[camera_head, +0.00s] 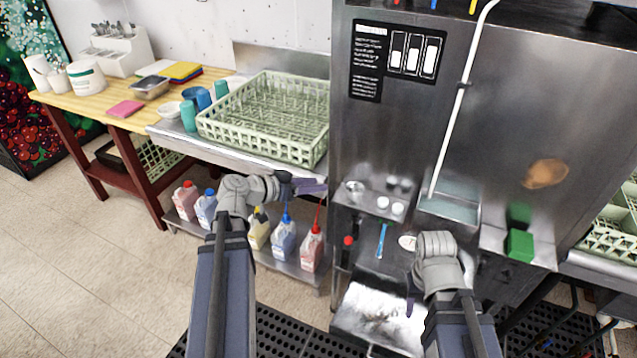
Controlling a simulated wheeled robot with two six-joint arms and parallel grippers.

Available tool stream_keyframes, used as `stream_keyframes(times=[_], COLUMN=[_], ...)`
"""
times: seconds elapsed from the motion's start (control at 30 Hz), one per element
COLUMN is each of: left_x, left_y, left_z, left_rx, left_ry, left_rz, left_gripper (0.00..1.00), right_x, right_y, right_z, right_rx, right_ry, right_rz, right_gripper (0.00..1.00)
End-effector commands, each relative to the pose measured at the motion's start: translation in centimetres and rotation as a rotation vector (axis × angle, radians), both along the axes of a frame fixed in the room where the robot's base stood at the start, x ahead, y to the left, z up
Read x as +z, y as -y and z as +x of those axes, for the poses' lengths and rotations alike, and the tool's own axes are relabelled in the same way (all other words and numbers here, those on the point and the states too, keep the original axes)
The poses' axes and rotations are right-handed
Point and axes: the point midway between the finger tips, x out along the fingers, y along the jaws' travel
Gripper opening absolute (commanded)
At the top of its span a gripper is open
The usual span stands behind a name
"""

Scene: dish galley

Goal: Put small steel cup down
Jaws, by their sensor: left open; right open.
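A small steel cup (355,189) stands at the left end of the small steel ledge (372,204) on the front of the machine. My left gripper (318,187) is open and empty, a little to the left of the cup and apart from it in the picture. My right gripper (409,300) is open and points down in front of the machine's lower part, well below the ledge. It is partly hidden by its own wrist.
Small white pots (398,208) share the ledge, with a steel basin (449,209) to its right. A green block (519,245) sits further right. A green dish rack (270,115) is on the left counter; several bottles (284,240) stand on the low shelf.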

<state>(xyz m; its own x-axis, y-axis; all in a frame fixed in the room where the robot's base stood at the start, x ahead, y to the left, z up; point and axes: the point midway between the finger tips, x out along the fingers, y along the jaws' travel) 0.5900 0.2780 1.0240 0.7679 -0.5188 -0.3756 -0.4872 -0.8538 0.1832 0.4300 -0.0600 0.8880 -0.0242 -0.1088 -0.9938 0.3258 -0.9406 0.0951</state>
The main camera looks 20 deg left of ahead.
Motion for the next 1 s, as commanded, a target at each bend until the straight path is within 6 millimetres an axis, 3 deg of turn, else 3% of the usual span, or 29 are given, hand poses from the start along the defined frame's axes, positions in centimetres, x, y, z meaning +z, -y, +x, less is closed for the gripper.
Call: stream_keyframes(times=[0.13, 0.27, 0.4, 0.53, 0.73, 1.0], left_x=[-0.9, -4.0, -8.3, -11.3, -13.6, -13.7], left_y=[1.9, 7.8, 14.8, 18.8, 21.4, 21.9], left_z=[-0.2, -1.5, -5.0, -8.8, -13.6, -15.9], left_rx=[-0.034, -0.13, -0.212, -0.207, -0.077, 0.087], left_ry=[-0.05, -0.235, -0.52, -0.754, -0.969, -1.027], left_rz=[0.004, 0.034, 0.137, 0.286, 0.544, 0.722], left_gripper=[0.42, 0.42, 0.42, 0.42, 0.42, 0.42], right_x=[0.0, 0.0, 0.0, 0.0, 0.0, 0.0], right_y=[0.0, 0.0, 0.0, 0.0, 0.0, 0.0], right_z=[0.0, 0.0, 0.0, 0.0, 0.0, 0.0], right_rx=[0.0, 0.0, 0.0, 0.0, 0.0, 0.0], right_ry=[0.0, 0.0, 0.0, 0.0, 0.0, 0.0], right_rz=[0.0, 0.0, 0.0, 0.0, 0.0, 0.0], right_gripper=[0.5, 0.5, 0.5, 0.5, 0.5, 0.5])
